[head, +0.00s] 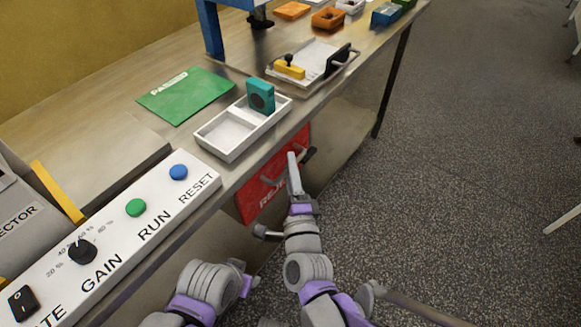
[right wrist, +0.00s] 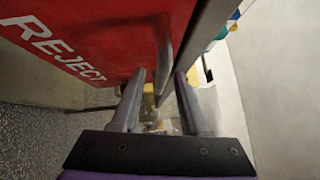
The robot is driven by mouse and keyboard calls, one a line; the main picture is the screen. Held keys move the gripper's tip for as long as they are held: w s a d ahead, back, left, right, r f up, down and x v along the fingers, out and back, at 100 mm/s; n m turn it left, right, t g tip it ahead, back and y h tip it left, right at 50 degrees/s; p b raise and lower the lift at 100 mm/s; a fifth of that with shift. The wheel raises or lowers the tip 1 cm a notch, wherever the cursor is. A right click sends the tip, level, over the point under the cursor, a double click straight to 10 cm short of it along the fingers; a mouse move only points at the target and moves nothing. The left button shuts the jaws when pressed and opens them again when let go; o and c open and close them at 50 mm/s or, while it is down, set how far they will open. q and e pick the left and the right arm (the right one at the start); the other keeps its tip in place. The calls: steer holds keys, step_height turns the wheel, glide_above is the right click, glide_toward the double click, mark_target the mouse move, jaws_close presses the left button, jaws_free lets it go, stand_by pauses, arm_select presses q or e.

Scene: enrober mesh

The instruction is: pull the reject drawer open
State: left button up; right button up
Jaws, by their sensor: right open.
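The red reject drawer (head: 250,200) sits under the front edge of the bench and looks shut. Its front fills the upper left of the right wrist view (right wrist: 95,35), with the white word REJECT. I cannot tell whether either finger touches the bar. My left arm shows low in the head view, but its gripper cannot be made out.
A control panel (head: 112,235) with buttons is at the left. On the bench are a white two-part tray (head: 228,133) with a teal block (head: 261,96), a green sheet (head: 185,94) and another tray with a yellow part (head: 290,69).

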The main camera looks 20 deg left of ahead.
steer(key=shift+w+a, duration=0.15)
steer(key=shift+w, duration=0.1)
jaws_close()
stand_by(1.4)
